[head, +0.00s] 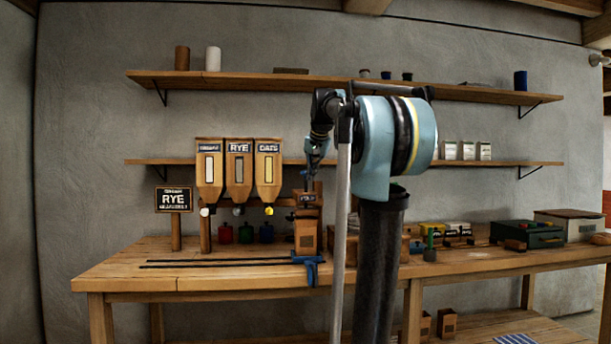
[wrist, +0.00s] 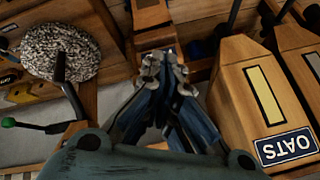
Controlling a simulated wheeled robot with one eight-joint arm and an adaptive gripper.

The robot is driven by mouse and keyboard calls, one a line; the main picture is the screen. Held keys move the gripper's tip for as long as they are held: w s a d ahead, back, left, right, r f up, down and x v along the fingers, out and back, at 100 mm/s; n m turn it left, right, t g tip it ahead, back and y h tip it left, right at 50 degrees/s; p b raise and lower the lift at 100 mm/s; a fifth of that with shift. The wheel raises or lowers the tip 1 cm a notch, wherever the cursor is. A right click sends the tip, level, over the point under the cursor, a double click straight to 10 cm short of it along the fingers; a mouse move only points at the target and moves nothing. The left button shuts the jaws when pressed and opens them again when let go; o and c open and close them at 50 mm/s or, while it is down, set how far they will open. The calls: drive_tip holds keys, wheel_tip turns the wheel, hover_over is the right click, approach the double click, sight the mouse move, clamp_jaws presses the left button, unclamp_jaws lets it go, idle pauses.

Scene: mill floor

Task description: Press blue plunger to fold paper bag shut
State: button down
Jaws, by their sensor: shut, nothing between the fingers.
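My gripper (head: 310,182) points down over a wooden stand (head: 318,192) to the right of the hoppers. It is shut and empty; its fingertips (wrist: 165,62) meet in front of a wooden block in the wrist view. A brown bag-like block with a label (head: 306,238) sits low at the stand. A blue piece (head: 311,268) hangs at the table's front edge below it; I cannot tell if it is the plunger. A small dark blue patch (wrist: 195,50) shows beside the fingertips. No blue plunger is clear under my gripper.
Three wooden hoppers, including RYE (head: 239,170) and OATS (head: 268,172), stand close left; the OATS hopper (wrist: 250,100) is close to my fingers. A RYE sign (head: 174,199) stands farther left. A speckled round stone (wrist: 62,46) is nearby.

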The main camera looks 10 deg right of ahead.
drive_tip(key=w+r+m+t, duration=0.2)
drive_tip(key=w+r, duration=1.1)
drive_tip(key=w, duration=0.2)
drive_tip(key=shift+w+d+r+m, duration=0.25)
drive_tip(key=shift+d+r+m, duration=0.1)
drive_tip(key=shift+d, duration=0.1)
drive_tip(key=shift+f, duration=0.1)
drive_tip(key=shift+f, duration=4.3)
